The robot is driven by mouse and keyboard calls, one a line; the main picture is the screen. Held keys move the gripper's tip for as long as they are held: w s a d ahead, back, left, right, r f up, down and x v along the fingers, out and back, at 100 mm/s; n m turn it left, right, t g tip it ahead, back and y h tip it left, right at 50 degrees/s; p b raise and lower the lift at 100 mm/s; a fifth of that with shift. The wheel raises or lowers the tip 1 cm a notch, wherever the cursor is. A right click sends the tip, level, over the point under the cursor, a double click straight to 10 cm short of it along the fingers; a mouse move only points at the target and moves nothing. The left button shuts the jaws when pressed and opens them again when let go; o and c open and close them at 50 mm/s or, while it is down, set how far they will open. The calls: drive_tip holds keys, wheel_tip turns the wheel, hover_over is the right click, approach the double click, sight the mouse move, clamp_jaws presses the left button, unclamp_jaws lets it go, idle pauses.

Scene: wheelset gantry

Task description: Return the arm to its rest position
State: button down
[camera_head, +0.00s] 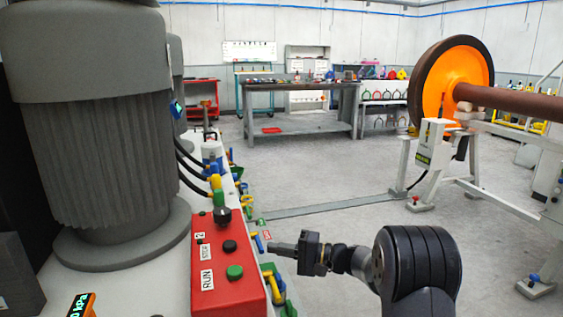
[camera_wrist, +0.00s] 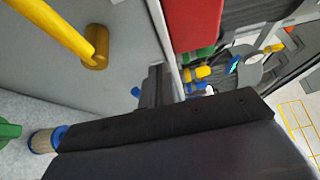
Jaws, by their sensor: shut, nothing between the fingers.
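My arm (camera_head: 415,260) reaches in from the lower right in the head view, its dark links bent toward the left. My gripper (camera_head: 272,246) points left, just to the right of the red control box, and seems apart from it. Its narrow fingers are together with nothing visible between them. In the wrist view my gripper (camera_wrist: 155,84) shows as dark fingers beyond a broad black housing, over a grey surface. The red control box (camera_head: 232,282) carries RUN and STOP labels, a green button and black knobs.
A large grey ribbed motor (camera_head: 105,150) fills the left. Colored valve handles (camera_head: 272,282) line the machine edge close to my gripper. A wheelset with an orange wheel (camera_head: 455,72) rests on white stands at right. A workbench (camera_head: 300,122) stands behind.

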drive_tip(key=shift+w+a, duration=0.1)
drive_tip(key=shift+w, duration=0.85)
drive_tip(key=shift+s+f, duration=0.1)
